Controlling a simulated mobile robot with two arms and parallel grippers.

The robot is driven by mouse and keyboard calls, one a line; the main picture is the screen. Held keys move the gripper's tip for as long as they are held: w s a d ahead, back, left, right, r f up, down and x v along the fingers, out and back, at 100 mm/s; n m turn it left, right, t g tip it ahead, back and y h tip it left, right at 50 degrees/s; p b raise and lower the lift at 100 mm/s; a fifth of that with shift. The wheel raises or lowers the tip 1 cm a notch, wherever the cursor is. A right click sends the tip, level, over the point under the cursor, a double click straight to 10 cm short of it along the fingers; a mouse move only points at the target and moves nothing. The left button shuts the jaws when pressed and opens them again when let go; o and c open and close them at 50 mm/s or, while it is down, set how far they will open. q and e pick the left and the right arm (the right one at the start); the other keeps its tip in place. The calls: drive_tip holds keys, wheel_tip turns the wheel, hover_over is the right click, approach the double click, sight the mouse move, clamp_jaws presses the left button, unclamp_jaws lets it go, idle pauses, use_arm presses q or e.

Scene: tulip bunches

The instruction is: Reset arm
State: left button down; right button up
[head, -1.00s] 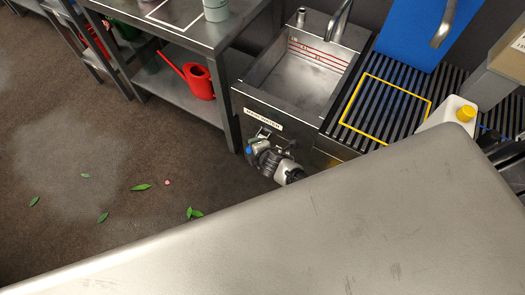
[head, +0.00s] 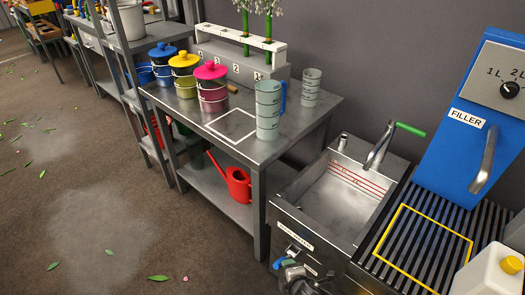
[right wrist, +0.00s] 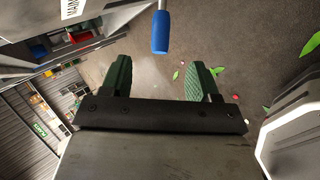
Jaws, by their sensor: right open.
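My right gripper (right wrist: 160,78) shows in the right wrist view with its two green-padded fingers spread apart and nothing between them. A blue-tipped lever (right wrist: 160,32) on a metal rod hangs just beyond the fingers, apart from them. In the head view, a blue-ended part (head: 279,264) and grey-black hardware sit at the sink's front, cut by the bottom edge. I cannot tell there which parts are the valve and which are my right arm. My left gripper is in neither current view.
The steel sink (head: 338,205) adjoins a slatted drain with a yellow square outline (head: 455,238) and a blue filler panel (head: 478,112). The workbench (head: 318,122) holds lidded buckets and a measuring jug (head: 268,108). A red watering can (head: 237,185) stands below. Leaves lie on the open floor.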

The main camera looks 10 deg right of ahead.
drive_tip(key=s+d+f+m+g+p, duration=0.2)
drive_tip(key=s+f+m, duration=0.2)
drive_tip(key=s, duration=0.8)
drive_tip(key=s+d+f+m+g+p, duration=0.3)
drive_tip(key=s+m, duration=0.3)
drive_tip(key=s, duration=0.6)
drive_tip(key=s+d+f+m+g+p, duration=0.3)
drive_tip(key=s+m, duration=0.3)
drive_tip(key=s, duration=0.6)
drive_tip(key=shift+s+f+h, duration=0.15)
drive_tip(key=shift+f+h, duration=0.25)
drive_tip(key=shift+f, duration=0.5)
